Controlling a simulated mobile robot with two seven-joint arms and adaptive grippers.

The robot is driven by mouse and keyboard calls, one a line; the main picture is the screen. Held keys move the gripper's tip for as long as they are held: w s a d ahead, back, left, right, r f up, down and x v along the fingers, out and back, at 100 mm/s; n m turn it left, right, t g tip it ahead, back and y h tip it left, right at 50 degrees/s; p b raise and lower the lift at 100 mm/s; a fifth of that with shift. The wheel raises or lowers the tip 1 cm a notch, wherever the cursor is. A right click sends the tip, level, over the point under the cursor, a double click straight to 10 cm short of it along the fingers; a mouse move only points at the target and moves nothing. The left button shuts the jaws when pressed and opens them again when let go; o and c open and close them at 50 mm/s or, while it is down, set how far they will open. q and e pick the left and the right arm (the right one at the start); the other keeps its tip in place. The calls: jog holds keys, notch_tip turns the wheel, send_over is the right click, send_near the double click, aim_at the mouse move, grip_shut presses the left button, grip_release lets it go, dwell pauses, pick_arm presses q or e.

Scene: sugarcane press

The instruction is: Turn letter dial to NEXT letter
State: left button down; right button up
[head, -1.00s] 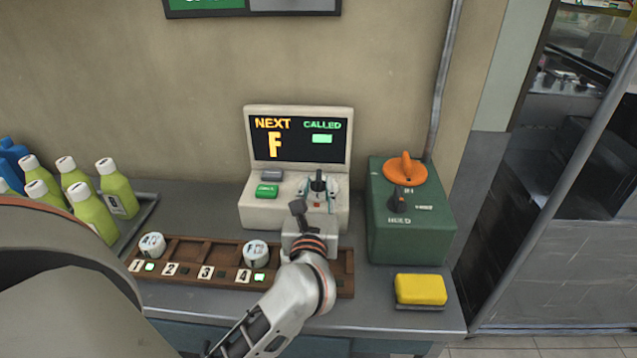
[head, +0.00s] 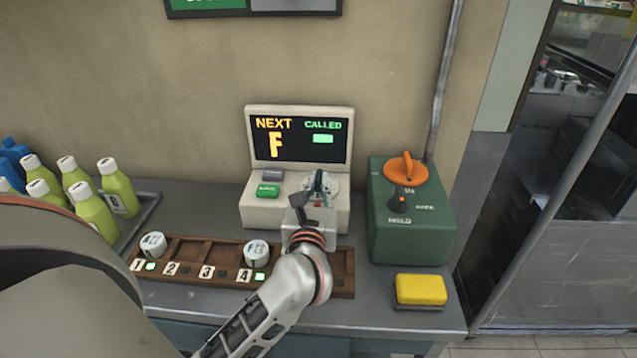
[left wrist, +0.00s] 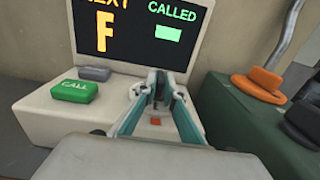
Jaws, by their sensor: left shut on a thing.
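The letter dial (head: 330,183) is a pale round disc with a dark knob on the beige console (head: 255,213). The screen (head: 300,138) above it reads NEXT with an orange F, and CALLED with a green bar. My left gripper (head: 318,186) reaches in from the front and is shut on the dial's dark knob. In the left wrist view both fingers (left wrist: 157,98) close around the knob (left wrist: 158,92) and partly hide the dial, so its letters cannot be read. My right gripper is not in view.
A green CALL button (head: 267,190) and a grey button (head: 273,175) sit left of the dial. A green box (head: 412,225) with orange and black knobs stands to the right. A wooden numbered rack (head: 200,280), yellow sponge (head: 421,290) and several bottles (head: 117,185) share the counter.

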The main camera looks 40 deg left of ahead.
pick_arm(q)
jog(key=shift+a+h, duration=0.1)
jog(key=shift+h, duration=0.2)
jog(key=shift+s+a+m+t+h, duration=0.1)
jog(key=shift+a+m+t+h, duration=0.1)
jog(key=shift+m+t+h, duration=0.7)
jog(key=m+h, duration=0.1)
jog(key=h, duration=0.1)
jog(key=m+h, duration=0.1)
jog(key=h, duration=0.1)
jog(key=m+h, duration=0.1)
jog(key=h, duration=0.1)
jog(key=shift+s+a+f+m+t, duration=0.1)
jog(key=shift+a+f+m+t, duration=0.05)
jog(key=shift+a+m+t, duration=0.2)
jog(key=shift+a+m+h, duration=0.2)
jog(key=shift+m+h, duration=1.25)
jog(key=shift+h, duration=1.05)
jog(key=shift+p, duration=0.3)
jog(key=c, duration=2.1)
grip_release()
jog(key=shift+c, duration=0.2)
jog(key=shift+r+v, duration=0.15)
jog(key=shift+v, duration=2.8)
jog(key=shift+r+v, duration=0.15)
jog(key=shift+v, duration=2.85)
